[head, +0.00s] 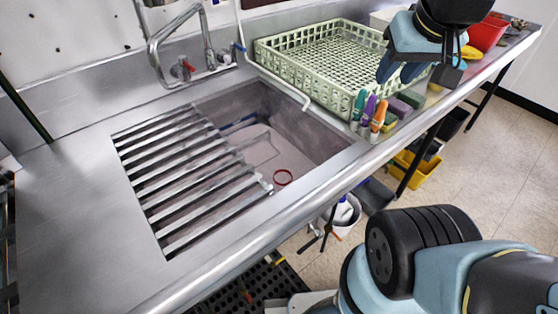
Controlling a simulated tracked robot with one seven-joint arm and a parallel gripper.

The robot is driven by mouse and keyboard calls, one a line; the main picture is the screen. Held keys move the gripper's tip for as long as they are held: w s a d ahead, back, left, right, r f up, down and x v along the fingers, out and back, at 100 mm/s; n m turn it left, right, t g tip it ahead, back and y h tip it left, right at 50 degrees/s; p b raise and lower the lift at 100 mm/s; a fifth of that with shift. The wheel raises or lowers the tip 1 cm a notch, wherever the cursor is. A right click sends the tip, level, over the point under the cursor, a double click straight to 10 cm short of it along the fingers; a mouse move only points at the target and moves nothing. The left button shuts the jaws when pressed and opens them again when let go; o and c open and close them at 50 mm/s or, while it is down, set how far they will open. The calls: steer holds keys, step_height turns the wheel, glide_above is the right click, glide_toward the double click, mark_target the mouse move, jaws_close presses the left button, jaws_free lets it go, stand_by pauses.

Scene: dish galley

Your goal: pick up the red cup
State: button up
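A red, open-topped container (488,33) stands at the far right end of the counter, partly hidden behind my arm. It is the largest red thing in view, but I cannot tell whether it is a cup. My gripper (400,76) is at the upper right, pointing down above the right end of the green dish rack and left of the red container. I see nothing held in it. Its fingers are dark and partly overlapped, so their gap is unclear.
A pale green dish rack (275,62) stands behind the sink (320,140). Several coloured bottles (370,110) and sponges stand near the counter edge. Metal slats (185,170) cover the sink's left part. A faucet (185,68) rises behind. The left counter (70,215) is clear.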

steer(key=shift+w+d, duration=0.1)
steer(key=shift+w, duration=0.4)
